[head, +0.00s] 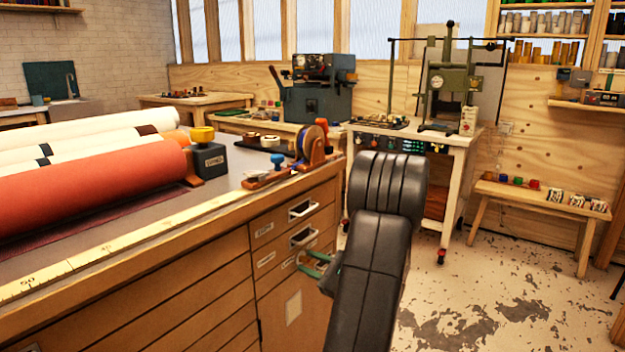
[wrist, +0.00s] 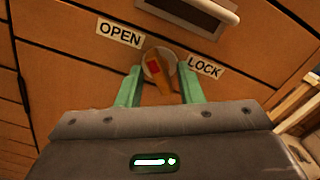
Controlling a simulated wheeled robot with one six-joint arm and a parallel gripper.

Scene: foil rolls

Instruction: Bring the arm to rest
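My arm (head: 375,250) reaches down along the right end of the wooden drawer cabinet (head: 180,300). My gripper (wrist: 159,80) is open, its two green fingers well apart; it also shows in the head view (head: 313,264), close to the drawer fronts. Ahead of and between the fingers in the wrist view is a round lock with an orange-brown lever (wrist: 163,82) bearing a red mark. Clear gaps show between lever and fingers. The lock sits between an OPEN label (wrist: 121,34) and a LOCK label (wrist: 205,67). In the head view, my arm and gripper hide the lock.
Foil rolls (head: 90,188) lie on the cabinet top, with a tape dispenser (head: 312,145) near its far end. Drawer handles (head: 303,209) stick out beside my gripper. A machine table (head: 456,150) and a low bench (head: 545,200) stand behind. The floor (head: 490,300) at right is clear.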

